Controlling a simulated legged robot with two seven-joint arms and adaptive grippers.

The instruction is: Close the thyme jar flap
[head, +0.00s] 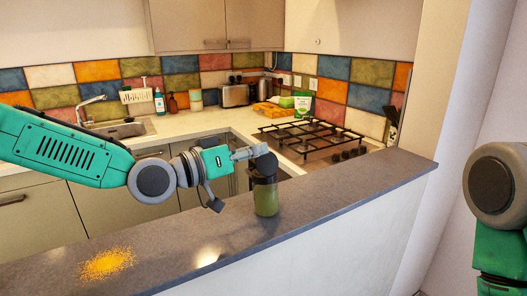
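The thyme jar (266,199) stands upright on the dark grey ledge. It is clear with green contents and a black top. A dark rounded piece (266,163), which looks like the flap, sticks up above the top, so the flap appears raised. My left gripper (239,178) is just left of the jar with its fingers spread wide apart. Its upper finger reaches right to the raised flap; I cannot tell whether they touch. The lower finger hangs left of the jar, apart from it. My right arm shows at the right edge, but its gripper is out of view.
The grey ledge (335,205) runs diagonally across the front, mostly clear. A patch of yellow-orange grains (106,264) lies on it at the left. Behind are a gas hob (312,137), a toaster (235,96), a sink (128,130) and a green packet (302,104).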

